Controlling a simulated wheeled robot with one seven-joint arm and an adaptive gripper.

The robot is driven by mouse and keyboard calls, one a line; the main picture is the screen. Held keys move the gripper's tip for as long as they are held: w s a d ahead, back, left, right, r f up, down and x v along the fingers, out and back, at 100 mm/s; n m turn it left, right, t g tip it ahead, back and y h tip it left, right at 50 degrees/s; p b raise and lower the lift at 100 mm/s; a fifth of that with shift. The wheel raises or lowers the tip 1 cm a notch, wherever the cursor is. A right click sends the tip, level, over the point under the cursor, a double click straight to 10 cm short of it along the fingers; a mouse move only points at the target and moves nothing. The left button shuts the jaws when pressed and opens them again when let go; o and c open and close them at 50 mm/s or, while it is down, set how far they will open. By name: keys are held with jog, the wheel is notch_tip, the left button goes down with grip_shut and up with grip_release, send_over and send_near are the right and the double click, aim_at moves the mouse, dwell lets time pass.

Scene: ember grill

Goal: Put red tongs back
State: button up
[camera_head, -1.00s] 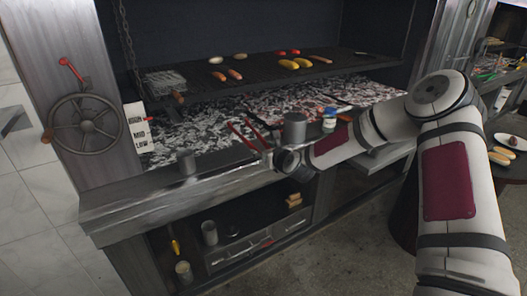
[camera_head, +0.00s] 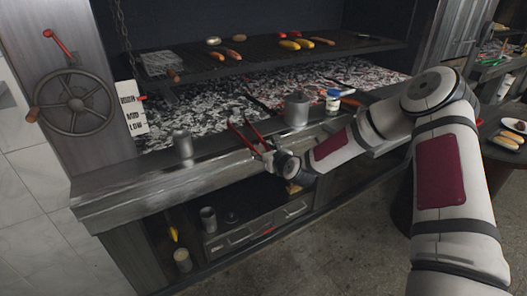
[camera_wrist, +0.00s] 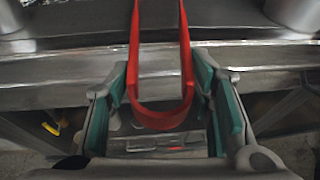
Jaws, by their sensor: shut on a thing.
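The red tongs (camera_head: 243,139) are held at their curved end by my gripper (camera_head: 266,158). Their two arms point away from my gripper, over the grill's front ledge (camera_head: 130,186). In the wrist view the tongs' rounded bend (camera_wrist: 160,117) lies between the teal finger pads of my gripper (camera_wrist: 158,72), which is shut on them. The tongs' far tips are out of the wrist view. In the head view the tips show near the coals' front edge, left of a metal pot; I cannot tell whether they touch anything.
A metal pot (camera_head: 297,110) and a white jar (camera_head: 333,101) stand right of the tongs. A metal shaker (camera_head: 183,144) stands on the ledge to the left. Coals (camera_head: 200,108) glow behind, under a grate (camera_head: 265,60) with food. Shelves (camera_head: 205,255) lie below.

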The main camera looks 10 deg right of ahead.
jog(key=o, duration=0.8)
jog(key=s+r+n+g+h+p, duration=0.1)
jog(key=s+r+n+g, duration=0.2)
jog(key=s+r+n, duration=0.6)
jog(key=s+r+n+g+h+p, duration=0.1)
jog(key=s+r+n, duration=0.8)
jog(key=s, duration=1.7)
jog(key=s+r+n+g+h+p, duration=0.1)
jog(key=s+r+n+g+p, duration=0.2)
jog(key=s+r+n, duration=0.7)
jog(key=shift+s+d+r+n+g, duration=0.15)
jog(key=shift+s+n+g, duration=0.3)
jog(key=shift+s+n, duration=0.65)
jog(key=shift+s+d+f+n+g, duration=0.1)
jog(key=shift+s+n+g, duration=0.3)
jog(key=shift+s+n, duration=0.7)
jog(key=shift+s+d+r+n+g, duration=0.15)
jog(key=shift+s+n+g, duration=0.4)
jog(key=shift+s, duration=1)
